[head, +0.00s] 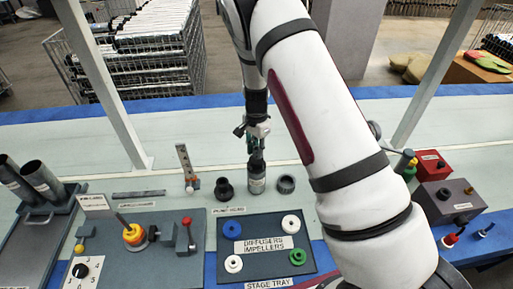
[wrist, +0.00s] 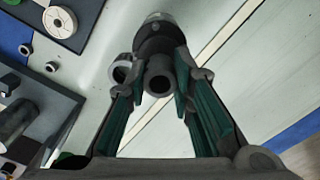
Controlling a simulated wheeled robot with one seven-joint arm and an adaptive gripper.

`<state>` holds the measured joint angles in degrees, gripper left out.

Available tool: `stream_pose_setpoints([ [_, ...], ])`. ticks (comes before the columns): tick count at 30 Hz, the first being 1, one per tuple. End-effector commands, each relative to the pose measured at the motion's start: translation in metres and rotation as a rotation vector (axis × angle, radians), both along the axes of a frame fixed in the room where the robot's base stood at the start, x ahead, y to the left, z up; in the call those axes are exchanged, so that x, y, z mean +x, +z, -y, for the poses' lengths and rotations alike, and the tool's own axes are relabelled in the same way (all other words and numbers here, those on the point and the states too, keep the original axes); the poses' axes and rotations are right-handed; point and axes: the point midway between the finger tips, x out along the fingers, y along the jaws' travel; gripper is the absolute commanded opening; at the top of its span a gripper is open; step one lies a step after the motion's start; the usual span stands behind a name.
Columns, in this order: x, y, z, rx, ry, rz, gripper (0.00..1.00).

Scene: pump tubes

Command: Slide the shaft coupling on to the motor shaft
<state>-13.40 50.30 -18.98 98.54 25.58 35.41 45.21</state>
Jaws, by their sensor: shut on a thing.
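My gripper (head: 256,148) points down, with its teal fingers also in the wrist view (wrist: 158,82). It is shut on a small dark hollow cylinder, which looks like the shaft coupling (wrist: 159,78); its bore faces the wrist camera. Directly below it in the head view stands an upright dark grey labelled cylinder, which looks like the motor (head: 256,180). In the wrist view the motor (wrist: 155,38) shows just beyond the coupling, roughly in line with it. I cannot tell whether the coupling is around the shaft. The shaft is hidden, and the fingers cover most of the coupling in the head view.
A black flanged part (head: 224,191) stands left of the motor and a dark ring (head: 286,184) right of it, both close. The stage tray (head: 262,258) with several coloured rings lies in front. A grey box (head: 448,203) stands at right. The table behind is clear.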

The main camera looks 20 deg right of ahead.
Motion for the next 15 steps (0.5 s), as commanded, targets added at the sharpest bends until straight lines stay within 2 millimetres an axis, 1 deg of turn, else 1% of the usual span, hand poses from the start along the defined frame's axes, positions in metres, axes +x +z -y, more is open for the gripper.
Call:
stream_pose_setpoints([
  [13,0.0002,-0.0103,-0.0001,0.000,0.000,0.000,0.00],
  [14,0.0002,-0.0100,-0.0001,0.000,0.000,0.001,0.26],
  [15,0.0002,-0.0098,-0.0001,0.000,0.000,0.001,0.35],
])
